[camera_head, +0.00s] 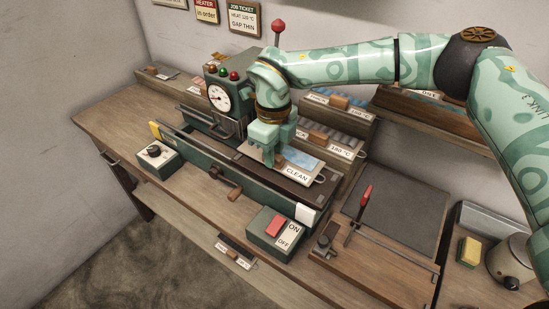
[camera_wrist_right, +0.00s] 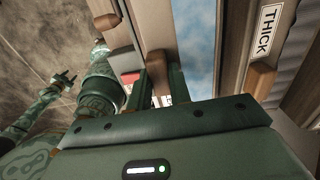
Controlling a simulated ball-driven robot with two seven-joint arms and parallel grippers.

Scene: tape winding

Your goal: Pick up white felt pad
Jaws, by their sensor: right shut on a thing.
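My right gripper (camera_head: 270,160) points down over the bluish panel beside the CLEAN label (camera_head: 297,173). In the right wrist view both fingers (camera_wrist_right: 166,80) show close together beside the bluish panel (camera_wrist_right: 193,45). No clear outline of the pad shows in either view. My left gripper (camera_wrist_right: 64,79) shows small at the left of the right wrist view, its fingers spread, well away from the bench.
The long green machine (camera_head: 230,175) lies in front of my right gripper, with a pressure gauge (camera_head: 219,97) at its left. An ON/OFF box (camera_head: 277,232) stands in front. Labelled trays with wooden handles (camera_head: 318,137) stand behind. A dark mat (camera_head: 400,215) lies at right.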

